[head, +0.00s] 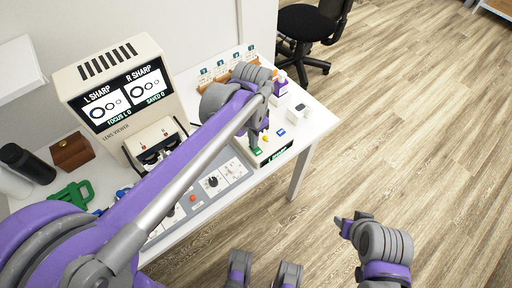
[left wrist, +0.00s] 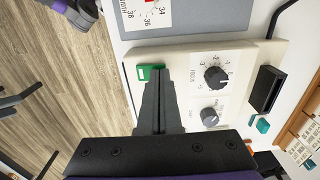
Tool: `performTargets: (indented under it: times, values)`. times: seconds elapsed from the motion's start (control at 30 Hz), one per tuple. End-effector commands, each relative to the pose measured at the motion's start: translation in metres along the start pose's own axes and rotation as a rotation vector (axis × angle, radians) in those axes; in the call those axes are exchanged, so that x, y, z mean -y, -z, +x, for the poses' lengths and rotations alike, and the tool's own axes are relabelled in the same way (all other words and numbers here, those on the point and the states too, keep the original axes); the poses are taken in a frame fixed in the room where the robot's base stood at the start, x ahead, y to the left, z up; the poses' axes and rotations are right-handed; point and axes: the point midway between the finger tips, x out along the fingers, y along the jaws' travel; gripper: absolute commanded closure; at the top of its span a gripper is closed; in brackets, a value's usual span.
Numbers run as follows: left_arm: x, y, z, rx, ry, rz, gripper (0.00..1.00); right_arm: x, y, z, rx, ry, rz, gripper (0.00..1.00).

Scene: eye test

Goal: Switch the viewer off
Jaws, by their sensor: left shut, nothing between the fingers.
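The cream lens viewer (head: 125,90) stands at the back left of the white table. Its dark screen (head: 123,95) is lit and reads L SHARP, R SHARP, FOCUS L 0 and SAVED 0. My left gripper (head: 257,147) is shut and empty, pointing down at a cream control box (head: 281,155). In the left wrist view its closed fingertips (left wrist: 157,74) are right at a green button (left wrist: 149,72) on the box's edge and cover part of it. I cannot tell whether they press it. My right gripper (head: 346,222) is off the table's front right; its jaws are unclear.
A brown wooden box (head: 72,152) and green object (head: 73,194) are at the left. A black chair (head: 310,30) stands behind.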

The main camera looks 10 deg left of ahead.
Motion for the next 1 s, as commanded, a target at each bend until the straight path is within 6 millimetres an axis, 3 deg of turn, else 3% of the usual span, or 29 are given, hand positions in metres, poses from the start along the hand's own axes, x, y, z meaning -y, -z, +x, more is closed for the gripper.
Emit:
performTargets:
  times: [0.37, 1.0]
  values:
    - [0.000, 0.000, 0.000, 0.000, 0.000, 0.000, 1.00, 0.000, 0.000, -0.001, 0.000, 0.000, 0.000, 0.50]
    - [0.000, 0.000, -0.051, -0.001, 0.000, 0.000, 1.00, 0.000, 0.023, -0.035, -0.014, 0.000, 0.000, 0.50]
